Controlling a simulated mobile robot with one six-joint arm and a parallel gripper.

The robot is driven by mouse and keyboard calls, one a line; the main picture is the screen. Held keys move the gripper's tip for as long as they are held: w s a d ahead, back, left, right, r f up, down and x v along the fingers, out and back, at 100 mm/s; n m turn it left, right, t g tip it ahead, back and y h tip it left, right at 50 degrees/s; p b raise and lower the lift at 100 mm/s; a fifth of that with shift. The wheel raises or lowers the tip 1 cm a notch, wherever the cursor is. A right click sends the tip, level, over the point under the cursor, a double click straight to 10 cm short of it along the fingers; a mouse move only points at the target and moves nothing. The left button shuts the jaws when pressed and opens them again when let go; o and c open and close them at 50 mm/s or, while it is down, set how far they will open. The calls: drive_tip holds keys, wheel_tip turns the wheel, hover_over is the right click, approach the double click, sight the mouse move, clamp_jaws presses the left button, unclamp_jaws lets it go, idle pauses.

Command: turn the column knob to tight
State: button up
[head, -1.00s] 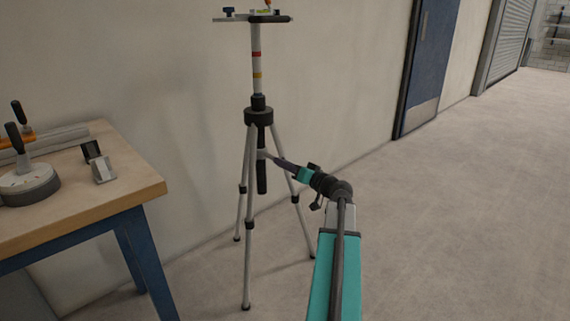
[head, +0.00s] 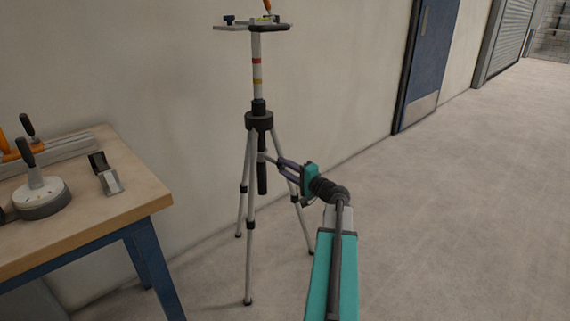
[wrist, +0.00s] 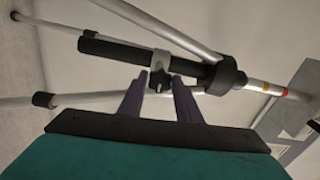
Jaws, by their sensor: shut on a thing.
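The tripod (head: 249,215) stands on the floor by the wall, with a black centre column (head: 262,178) hanging below its black collar. The column knob (wrist: 159,84) is a small dark knob on a grey clamp around the column in the wrist view. My gripper (head: 276,160) reaches the column from the right in the head view. In the wrist view, the two purple fingers of my gripper (wrist: 158,81) stand on either side of the knob, shut on it. In the head view the knob is too small to make out.
A workbench (head: 140,208) at the left carries a round dial base with a black-handled lever (head: 40,190) and a small grey block (head: 109,182). A flat plate (head: 240,27) tops the tripod. Open floor lies to the right, with a blue door (head: 420,65) behind.

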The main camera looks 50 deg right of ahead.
drive_tip(key=shift+m+p, duration=0.9)
drive_tip(key=shift+m, duration=0.5)
drive_tip(key=o, duration=1)
drive_tip(key=s, duration=0.4)
drive_tip(key=s+p, duration=0.1)
drive_tip(key=s, duration=0.4)
drive_tip(key=s+a+p, duration=0.1)
drive_tip(key=s, duration=0.3)
drive_tip(key=shift+s, duration=0.4)
